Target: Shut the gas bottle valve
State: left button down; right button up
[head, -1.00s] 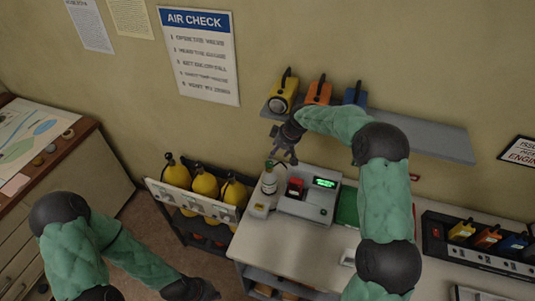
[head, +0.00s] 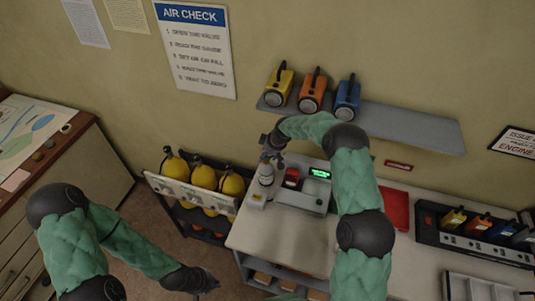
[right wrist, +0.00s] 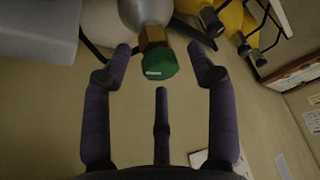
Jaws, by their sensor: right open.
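The gas bottle (head: 266,174) is a small pale cylinder standing upright on the bench beside the grey meter box. In the right wrist view its green valve knob (right wrist: 160,62) with a brass neck points towards me. My right gripper (head: 272,152) is just above the bottle top and partly hides it. In the right wrist view my open right gripper's fingers (right wrist: 163,65) are on either side of the knob, with gaps showing. My left gripper (head: 207,284) is low at the lower left, away from the bottle; its fingers are too dark to read.
The grey meter box (head: 300,198) with a green display stands right of the bottle. Yellow cylinders (head: 203,177) stand in a rack to the left. A shelf (head: 410,127) with several lamps hangs above. A red item (head: 396,208) lies on the bench (head: 290,240).

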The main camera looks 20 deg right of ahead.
jog(key=shift+s+r, duration=0.1)
jog(key=c, duration=1.1)
